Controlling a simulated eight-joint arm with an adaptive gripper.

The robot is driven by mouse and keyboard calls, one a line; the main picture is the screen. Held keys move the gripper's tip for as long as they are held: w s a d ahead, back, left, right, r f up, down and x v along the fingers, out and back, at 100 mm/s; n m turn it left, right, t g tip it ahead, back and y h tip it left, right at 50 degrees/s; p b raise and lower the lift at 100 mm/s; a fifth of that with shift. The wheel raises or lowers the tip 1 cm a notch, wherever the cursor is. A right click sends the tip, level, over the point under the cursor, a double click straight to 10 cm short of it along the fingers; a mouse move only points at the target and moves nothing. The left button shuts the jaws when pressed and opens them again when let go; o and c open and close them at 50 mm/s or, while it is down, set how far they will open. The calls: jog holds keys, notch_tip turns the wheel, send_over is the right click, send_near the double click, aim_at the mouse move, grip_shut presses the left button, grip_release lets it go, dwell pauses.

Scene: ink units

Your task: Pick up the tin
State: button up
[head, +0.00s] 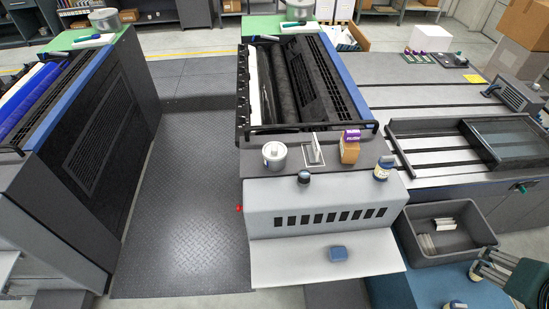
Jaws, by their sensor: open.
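A pale grey round tin (274,156) with a lid stands upright on the dark shelf (345,163) of the middle press unit, at the shelf's left part. Two more grey round tins stand at the back, one on the left unit (104,19) and one on the middle unit (299,10).
A blue item (338,253) lies on the front ledge. A dark bin (447,243) stands at right.

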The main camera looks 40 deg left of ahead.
aim_at(275, 146)
jog(key=w+a+r+m+g+y, duration=0.1)
jog(key=w+a+r+m+g, duration=0.2)
jog(key=w+a, duration=0.95)
jog(key=w+a+f+m+g, duration=0.1)
jog(key=w+a, duration=0.2)
jog(key=a, duration=0.7)
jog(key=w+a+f+m, duration=0.1)
jog(key=w+a, duration=0.1)
jog(key=a, duration=0.9)
jog(key=s+a+f+m+g, duration=0.1)
jog(key=a+f, duration=0.4)
jog(key=a, duration=0.7)
jog(key=s+a+f+m+g, duration=0.1)
jog(key=a+f, duration=0.5)
jog(key=a, duration=0.6)
jog(key=s+a+f+m+g+h, duration=0.1)
jog(key=s+a+f+m, duration=0.2)
jog(key=a, duration=0.9)
jog(key=shift+s+a+f+b, duration=0.15)
jog(key=shift+s+a+f, duration=0.05)
jog(key=shift+f, duration=0.5)
jog(key=shift+s+a+f+b, duration=0.15)
jog(key=shift+s+f, duration=0.05)
jog(key=shift+f, duration=0.45)
jog(key=shift+s+a+f, duration=0.2)
jog(key=shift+a, duration=0.05)
